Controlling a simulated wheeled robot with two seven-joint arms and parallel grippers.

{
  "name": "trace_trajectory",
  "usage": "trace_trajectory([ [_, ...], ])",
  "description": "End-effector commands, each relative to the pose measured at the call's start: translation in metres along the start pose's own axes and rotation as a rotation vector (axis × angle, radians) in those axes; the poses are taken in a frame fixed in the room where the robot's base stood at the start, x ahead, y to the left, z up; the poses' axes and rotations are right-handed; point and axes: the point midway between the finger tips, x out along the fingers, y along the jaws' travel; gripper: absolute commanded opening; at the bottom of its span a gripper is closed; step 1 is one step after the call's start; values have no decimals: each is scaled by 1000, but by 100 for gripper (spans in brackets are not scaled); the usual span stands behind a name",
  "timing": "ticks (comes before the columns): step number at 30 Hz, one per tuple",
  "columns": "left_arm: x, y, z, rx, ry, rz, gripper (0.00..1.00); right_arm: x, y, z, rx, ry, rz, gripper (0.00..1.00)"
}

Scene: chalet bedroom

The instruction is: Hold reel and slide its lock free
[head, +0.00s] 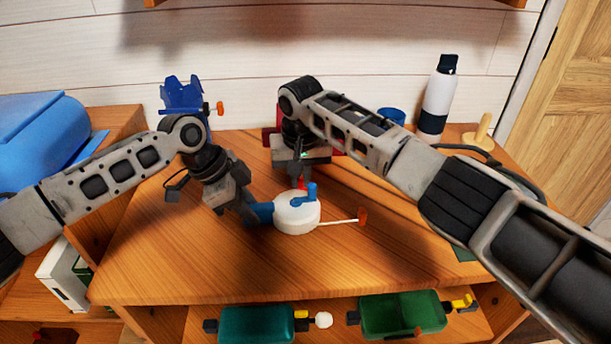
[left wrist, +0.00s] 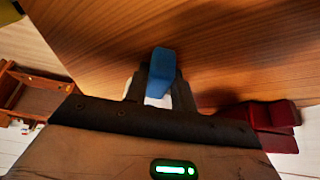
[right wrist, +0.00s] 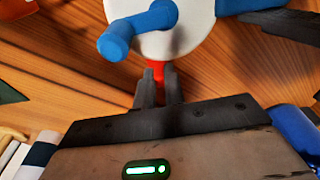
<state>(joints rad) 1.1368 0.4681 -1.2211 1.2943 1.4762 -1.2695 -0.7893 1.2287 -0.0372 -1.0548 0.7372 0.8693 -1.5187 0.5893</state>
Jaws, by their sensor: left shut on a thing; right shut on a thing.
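The reel is a round white drum (head: 290,221) on the desk with a blue crank (head: 311,192) on top and a blue side handle (head: 263,212). A thin white line runs right from it to an orange end piece (head: 362,217). My left gripper (head: 251,213) is shut on the side handle, which also shows in the left wrist view (left wrist: 162,68). My right gripper (head: 299,174) reaches down behind the drum. It is shut on the red lock (right wrist: 156,72), seen at the drum's edge in the right wrist view. The fingers partly hide the lock.
Behind my right wrist is a red object (head: 268,135). A blue stand (head: 183,95), a blue cup (head: 392,115), a white bottle (head: 437,100) and a wooden peg (head: 480,133) line the back. The desk's front is clear.

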Motion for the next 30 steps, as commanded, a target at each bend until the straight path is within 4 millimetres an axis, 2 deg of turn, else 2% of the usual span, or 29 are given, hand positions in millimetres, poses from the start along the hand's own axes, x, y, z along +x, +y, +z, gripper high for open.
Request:
trace_trajectory([
  [4, 0, 0, -1, 1, 1, 0, 5, -1, -11, 0, -2, 0, -4, 0],
  [6, 0, 0, -1, 2, 1, 0, 5, -1, -10, 0, -1, 1, -3, 25],
  [7, 0, 0, -1, 1, 1, 0, 5, -1, -10, 0, -1, 1, -3, 33],
  [8, 0, 0, -1, 1, 1, 0, 5, -1, -10, 0, -1, 1, -3, 35],
  [17, 0, 0, -1, 1, 1, 0, 5, -4, -10, 0, -1, 2, -2, 35],
  [27, 0, 0, 0, 1, 1, 0, 5, -50, -10, 0, -1, 3, -3, 35],
  [30, 0, 0, 0, 1, 1, 0, 5, -58, -9, 0, 0, 2, -2, 35],
])
